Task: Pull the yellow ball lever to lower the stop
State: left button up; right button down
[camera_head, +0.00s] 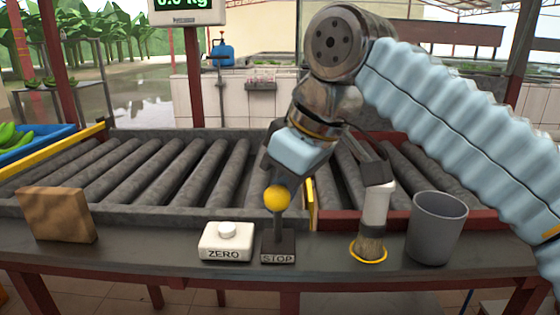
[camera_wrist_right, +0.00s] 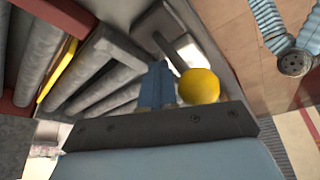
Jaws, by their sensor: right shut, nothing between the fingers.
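The yellow ball (camera_head: 277,198) tops a dark upright lever on a base marked STOP (camera_head: 278,246). My right gripper (camera_head: 284,179) is shut and empty, pointing down just above and behind the ball in the head view. In the right wrist view the closed blue fingers (camera_wrist_right: 156,85) lie right beside the yellow ball (camera_wrist_right: 199,86). The ball is not between them; I cannot tell whether they touch it. A narrow yellow upright strip (camera_head: 310,204), perhaps the stop, stands at the roller bed's near edge, right of the lever. My left gripper is not in view.
A white ZERO button box (camera_head: 226,242) stands just left of the lever. A brush (camera_head: 371,225) in a yellow ring and a grey cup (camera_head: 436,228) stand to the right. A wooden block (camera_head: 57,214) is at far left. Rollers (camera_head: 177,172) lie behind.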

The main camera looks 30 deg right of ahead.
jog(key=shift+w+d+r+p, duration=0.1)
jog(key=shift+w+d+p, duration=0.15)
jog(key=shift+w+p, duration=0.15)
notch_tip(320, 180, up, 10)
jog(key=p, duration=0.5)
dwell(0.5)
